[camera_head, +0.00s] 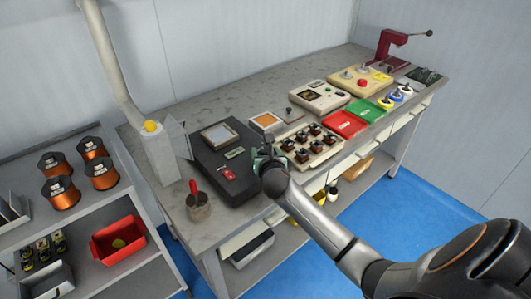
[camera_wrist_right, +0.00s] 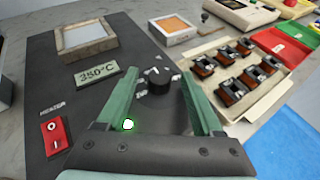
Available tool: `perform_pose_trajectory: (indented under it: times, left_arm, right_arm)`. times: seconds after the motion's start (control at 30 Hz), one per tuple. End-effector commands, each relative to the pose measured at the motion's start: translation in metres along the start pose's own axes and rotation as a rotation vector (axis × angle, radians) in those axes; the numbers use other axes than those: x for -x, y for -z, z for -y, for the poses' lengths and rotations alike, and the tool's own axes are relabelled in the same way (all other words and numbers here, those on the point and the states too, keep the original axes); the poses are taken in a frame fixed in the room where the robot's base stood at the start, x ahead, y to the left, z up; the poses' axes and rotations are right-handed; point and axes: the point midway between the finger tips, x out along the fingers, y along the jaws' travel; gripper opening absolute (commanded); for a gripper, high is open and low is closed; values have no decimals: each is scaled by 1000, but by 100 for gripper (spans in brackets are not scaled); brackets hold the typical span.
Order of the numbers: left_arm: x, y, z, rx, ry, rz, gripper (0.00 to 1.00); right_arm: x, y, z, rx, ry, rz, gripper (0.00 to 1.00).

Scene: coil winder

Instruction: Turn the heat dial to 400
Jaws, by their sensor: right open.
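The heat dial (camera_wrist_right: 157,82) is a black knob with a white pointer mark on the dark plate of the heater unit (camera_head: 208,178). In the right wrist view, the display (camera_wrist_right: 97,77) beside it reads 350°C. My right gripper (camera_wrist_right: 158,88) has green fingers, spread open, one on each side of the dial; I cannot tell whether either touches it. In the head view my right gripper (camera_head: 266,158) is over the unit's right edge and hides the dial. My left gripper is not in view.
A framed pad (camera_wrist_right: 85,40) is on the unit. An orange-topped white box (camera_wrist_right: 175,28) and a tray of several copper-and-black parts (camera_wrist_right: 240,75) stand close to the right. A pot with a red-handled tool (camera_head: 198,204) stands at the bench's front left.

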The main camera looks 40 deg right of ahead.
Motion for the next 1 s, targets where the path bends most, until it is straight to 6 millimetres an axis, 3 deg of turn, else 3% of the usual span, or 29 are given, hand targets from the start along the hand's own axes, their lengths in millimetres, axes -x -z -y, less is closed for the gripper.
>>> perform_pose_trajectory:
  times: [0.4, 1.0]
  left_arm:
    - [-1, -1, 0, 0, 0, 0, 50]
    - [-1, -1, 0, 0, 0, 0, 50]
  right_arm:
    - [-7, 0, 0, 0, 0, 0, 68]
    - [-7, 0, 0, 0, 0, -1, 0]
